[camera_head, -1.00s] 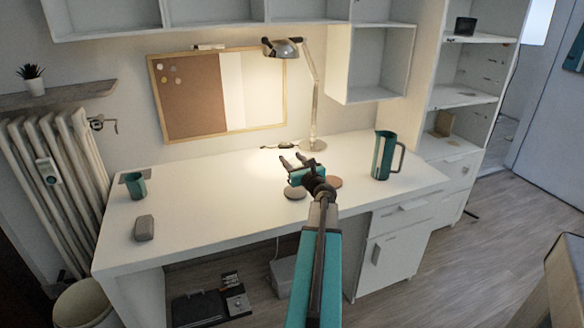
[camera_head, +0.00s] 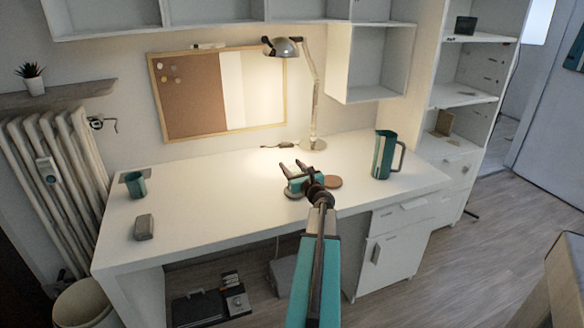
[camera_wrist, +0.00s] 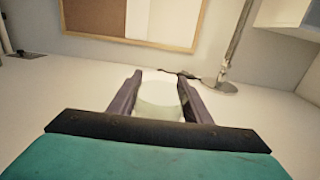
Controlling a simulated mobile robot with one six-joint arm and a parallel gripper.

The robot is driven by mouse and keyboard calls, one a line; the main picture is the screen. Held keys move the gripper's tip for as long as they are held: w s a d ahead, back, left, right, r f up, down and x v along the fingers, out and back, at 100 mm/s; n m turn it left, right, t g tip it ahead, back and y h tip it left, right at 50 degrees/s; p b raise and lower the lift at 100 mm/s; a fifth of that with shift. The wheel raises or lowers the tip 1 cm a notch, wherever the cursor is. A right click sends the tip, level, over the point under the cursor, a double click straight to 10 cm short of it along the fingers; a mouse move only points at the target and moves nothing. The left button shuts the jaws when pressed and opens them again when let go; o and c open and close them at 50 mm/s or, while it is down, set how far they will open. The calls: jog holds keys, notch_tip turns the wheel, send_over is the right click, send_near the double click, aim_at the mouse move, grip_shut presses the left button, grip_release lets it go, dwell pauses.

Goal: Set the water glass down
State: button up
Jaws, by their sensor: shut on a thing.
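My gripper (camera_head: 291,167) is over the middle of the white desk (camera_head: 215,190). In the wrist view its two fingers (camera_wrist: 160,82) are closed around a pale, see-through water glass (camera_wrist: 159,101). The glass looks upright; its lower part is hidden behind the gripper body. In the head view the glass can hardly be made out between the fingers. I cannot tell whether its base touches the desk. A grey round coaster (camera_head: 293,194) lies just below the gripper in the picture, partly covered by it. A brown round coaster (camera_head: 334,182) lies just right of it.
A teal pitcher (camera_head: 382,156) stands at the desk's right. A desk lamp (camera_head: 316,110) stands behind my gripper, its cord beside it. A teal cup (camera_head: 135,187) and a grey object (camera_head: 144,227) are at the left. The desk between them and my gripper is clear.

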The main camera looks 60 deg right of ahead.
jog(key=o, duration=1.2)
jog(key=shift+c, duration=0.2)
jog(key=shift+r+p, duration=0.25)
jog(key=shift+p, duration=0.1)
jog(key=shift+s+a+f, duration=0.1)
jog(key=shift+s+a, duration=0.1)
jog(key=shift+s, duration=0.1)
jog(key=b+v, duration=0.1)
jog(key=v, duration=1)
jog(key=shift+s, duration=0.15)
